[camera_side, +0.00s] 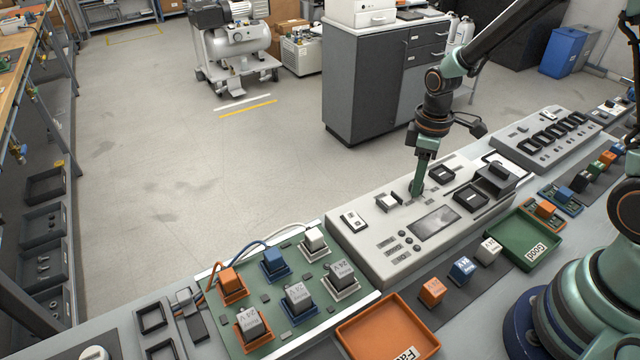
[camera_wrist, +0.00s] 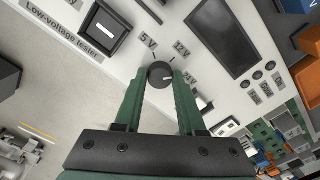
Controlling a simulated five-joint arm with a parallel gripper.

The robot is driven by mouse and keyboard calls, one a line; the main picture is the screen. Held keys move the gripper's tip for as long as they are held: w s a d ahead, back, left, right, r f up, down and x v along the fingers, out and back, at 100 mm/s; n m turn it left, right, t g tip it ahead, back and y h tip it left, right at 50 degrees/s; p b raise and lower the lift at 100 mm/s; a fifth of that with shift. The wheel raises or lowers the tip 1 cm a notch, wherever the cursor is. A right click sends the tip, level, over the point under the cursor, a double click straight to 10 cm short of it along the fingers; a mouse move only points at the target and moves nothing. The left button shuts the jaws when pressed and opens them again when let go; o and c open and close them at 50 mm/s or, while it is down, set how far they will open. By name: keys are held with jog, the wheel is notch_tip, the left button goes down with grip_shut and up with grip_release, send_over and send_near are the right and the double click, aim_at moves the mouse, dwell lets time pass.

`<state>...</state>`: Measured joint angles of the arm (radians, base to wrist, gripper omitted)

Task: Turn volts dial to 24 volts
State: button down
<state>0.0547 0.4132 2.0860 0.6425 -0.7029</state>
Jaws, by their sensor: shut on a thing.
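The volts dial (camera_wrist: 160,75) is a round dark knob on the light grey low-voltage tester (camera_side: 385,255). In the wrist view, labels for 5 V (camera_wrist: 148,42) and 12 V (camera_wrist: 181,48) sit above it, and a third label at its right is partly covered by a finger. A pale mark on the knob points to the right, roughly toward that third label. My gripper (camera_wrist: 160,82) is shut on the dial, one green finger on each side. In the side view, my gripper (camera_side: 416,188) reaches down to the tester's panel and hides the dial.
The tester has a dark screen (camera_side: 434,223), small buttons and square sockets around the dial. A green board (camera_side: 318,296) with relay blocks lies to the left. An orange tray (camera_side: 428,345) and a green tray (camera_side: 500,232) stand in front, with loose blocks between them.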

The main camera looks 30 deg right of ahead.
jog(key=shift+m, duration=2.2)
jog(key=c, duration=0.5)
grip_release()
notch_tip(320, 180, up, 12)
jog(key=shift+r, duration=0.15)
